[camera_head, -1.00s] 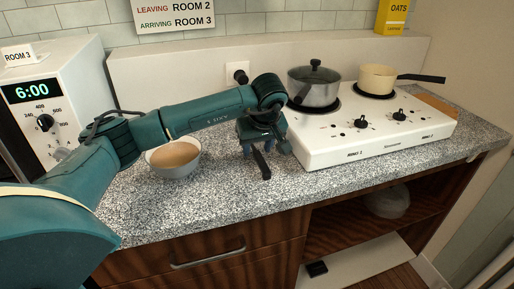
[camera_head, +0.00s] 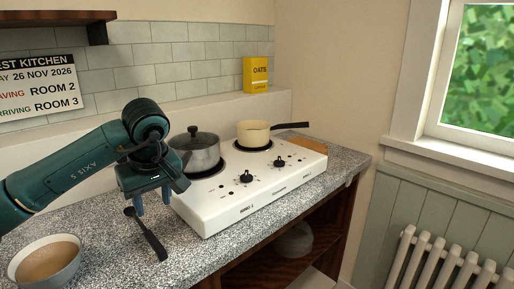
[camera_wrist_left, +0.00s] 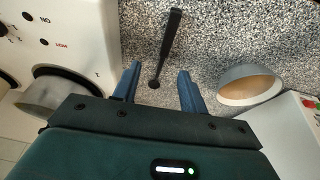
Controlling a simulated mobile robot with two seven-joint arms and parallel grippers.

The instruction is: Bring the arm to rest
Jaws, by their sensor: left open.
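My left gripper (camera_head: 153,203) hangs over the speckled counter, just left of the white hob, with its fingers pointing down. In the left wrist view its two blue fingers (camera_wrist_left: 155,85) are apart with nothing held between them. A black spoon or ladle (camera_head: 148,236) lies on the counter below the fingers; it also shows in the left wrist view (camera_wrist_left: 172,40), beyond the fingertips. My right gripper is in neither view.
The white hob (camera_head: 225,212) carries a lidded steel pot (camera_head: 200,152) and a cream pan (camera_head: 253,134). A bowl of brown contents (camera_head: 46,262) stands at the lower left. A yellow oats box (camera_head: 256,75) is on the ledge. A radiator (camera_head: 440,262) is under the window.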

